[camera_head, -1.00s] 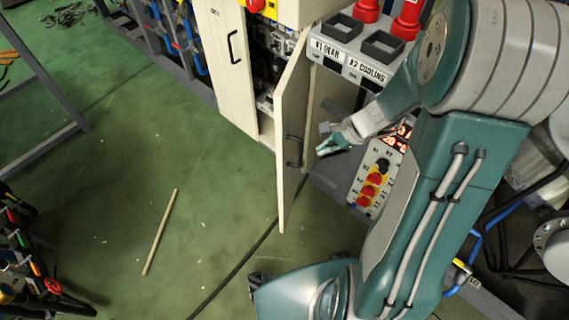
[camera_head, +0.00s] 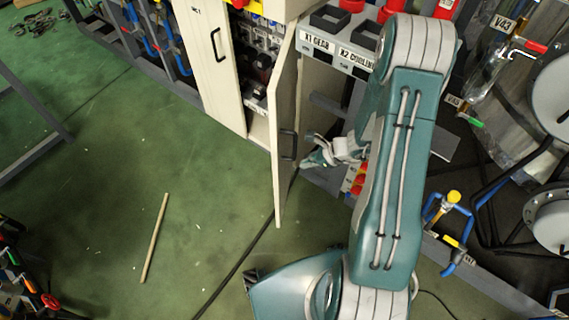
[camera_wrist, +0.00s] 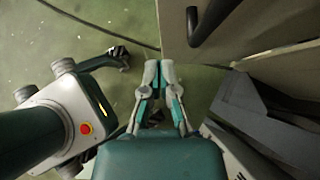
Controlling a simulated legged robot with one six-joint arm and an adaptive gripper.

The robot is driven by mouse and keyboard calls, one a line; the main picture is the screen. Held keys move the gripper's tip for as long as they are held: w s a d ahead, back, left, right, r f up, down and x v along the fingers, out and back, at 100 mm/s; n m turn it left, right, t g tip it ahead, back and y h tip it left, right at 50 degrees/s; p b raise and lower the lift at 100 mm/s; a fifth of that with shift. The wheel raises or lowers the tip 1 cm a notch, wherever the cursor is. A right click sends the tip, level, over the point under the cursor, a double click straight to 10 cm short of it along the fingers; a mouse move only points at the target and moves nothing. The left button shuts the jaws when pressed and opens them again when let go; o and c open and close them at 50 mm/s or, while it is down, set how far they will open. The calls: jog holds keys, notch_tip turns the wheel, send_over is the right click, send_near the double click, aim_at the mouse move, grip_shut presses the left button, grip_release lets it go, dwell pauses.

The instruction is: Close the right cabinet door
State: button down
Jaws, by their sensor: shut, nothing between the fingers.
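The right cabinet door (camera_head: 283,125) is a cream panel swung open, standing out from the cabinet with its dark handle (camera_head: 288,144) facing my arm. The cabinet interior shows to the left of the door. My gripper (camera_head: 305,163) is beside the door's outer face, just right of and slightly below the handle; I cannot tell from the head view whether it touches. In the wrist view my gripper (camera_wrist: 158,66) is shut and empty, its tips near the door's lower edge. The door (camera_wrist: 178,38) and part of its handle (camera_wrist: 208,22) fill the upper right there.
The left cabinet door (camera_head: 207,62) is closed. A grey shelf unit with labelled bins (camera_head: 342,48) stands right of the open door. A wooden stick (camera_head: 154,238) and a dark cable (camera_head: 236,268) lie on the green floor. The floor left of the door is mostly clear.

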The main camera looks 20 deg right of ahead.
aim_at(278, 166)
jog(key=w+a+f, duration=0.1)
jog(key=a, duration=0.2)
jog(key=w+a+f, duration=0.1)
jog(key=a, duration=0.1)
jog(key=shift+w+f, duration=0.35)
jog(key=shift+w+a, duration=0.2)
jog(key=shift+a, duration=0.2)
jog(key=shift+w, duration=0.1)
